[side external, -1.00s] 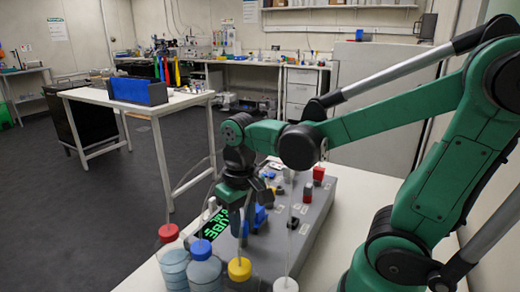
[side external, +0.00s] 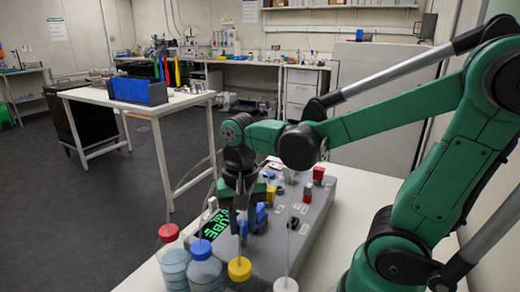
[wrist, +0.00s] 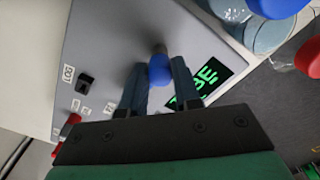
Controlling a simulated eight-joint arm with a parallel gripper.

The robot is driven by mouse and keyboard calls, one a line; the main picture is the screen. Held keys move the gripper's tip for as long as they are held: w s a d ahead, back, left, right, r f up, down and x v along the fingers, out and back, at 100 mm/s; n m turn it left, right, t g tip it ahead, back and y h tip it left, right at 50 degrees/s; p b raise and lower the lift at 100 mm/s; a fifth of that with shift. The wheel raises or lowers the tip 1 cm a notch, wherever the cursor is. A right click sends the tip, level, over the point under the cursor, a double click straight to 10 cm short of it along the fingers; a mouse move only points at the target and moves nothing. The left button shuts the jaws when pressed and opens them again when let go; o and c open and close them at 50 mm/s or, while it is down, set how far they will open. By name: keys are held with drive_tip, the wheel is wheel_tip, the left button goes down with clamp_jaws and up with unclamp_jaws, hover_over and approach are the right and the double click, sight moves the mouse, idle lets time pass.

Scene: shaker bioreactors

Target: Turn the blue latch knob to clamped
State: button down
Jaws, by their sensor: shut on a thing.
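A blue latch knob (wrist: 159,70) stands on the grey panel in the wrist view, between the two fingers of my gripper (wrist: 158,78). My gripper is shut on the knob, with one finger on each side of it. In the side external view my gripper (side external: 243,204) points down over the left part of the grey device (side external: 312,222). A blue part (side external: 259,216) shows beside the fingers there, but I cannot tell whether it is the knob. I cannot read the knob's position marks.
A black display with green letters (side external: 213,226) lies beside the gripper. Capped bottles, one red-capped (side external: 169,233) and one blue-capped (side external: 201,250), stand close in front. A black switch (wrist: 86,82) and a red part (wrist: 70,124) are on the panel.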

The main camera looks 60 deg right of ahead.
sight(242, 223)
idle(0.3)
drive_tip(key=c, duration=0.6)
unclamp_jaws()
drive_tip(key=shift+r, duration=2.8)
